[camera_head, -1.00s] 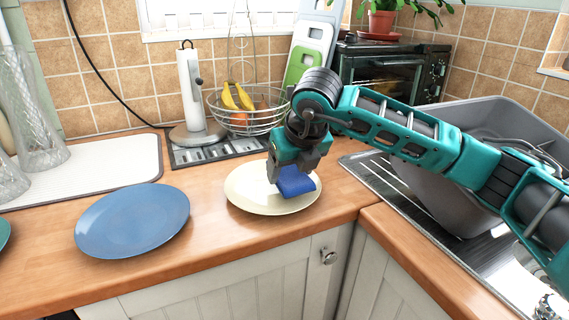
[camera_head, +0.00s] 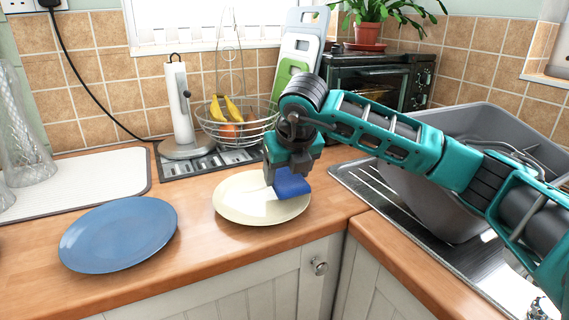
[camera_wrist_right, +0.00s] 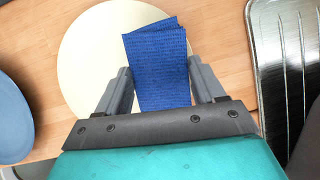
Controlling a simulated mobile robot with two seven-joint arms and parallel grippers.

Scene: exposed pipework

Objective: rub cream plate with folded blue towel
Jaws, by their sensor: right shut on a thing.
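The cream plate (camera_head: 240,203) lies on the wooden counter near its front edge. The folded blue towel (camera_head: 291,184) is over the right part of the plate. My right gripper (camera_head: 287,172) is shut on the towel and points down at it. In the right wrist view, the towel (camera_wrist_right: 158,65) sits between the two fingers of the gripper (camera_wrist_right: 162,88) and covers part of the cream plate (camera_wrist_right: 85,50). I cannot tell for certain whether the towel presses on the plate. My left gripper is not in view.
A blue plate (camera_head: 118,235) lies to the left. Behind are a paper towel holder (camera_head: 180,110), a wire fruit basket (camera_head: 238,130) and a toaster oven (camera_head: 375,90). A grey basin (camera_head: 450,200) stands by the metal drainer (camera_head: 365,182) at right. The counter between the plates is clear.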

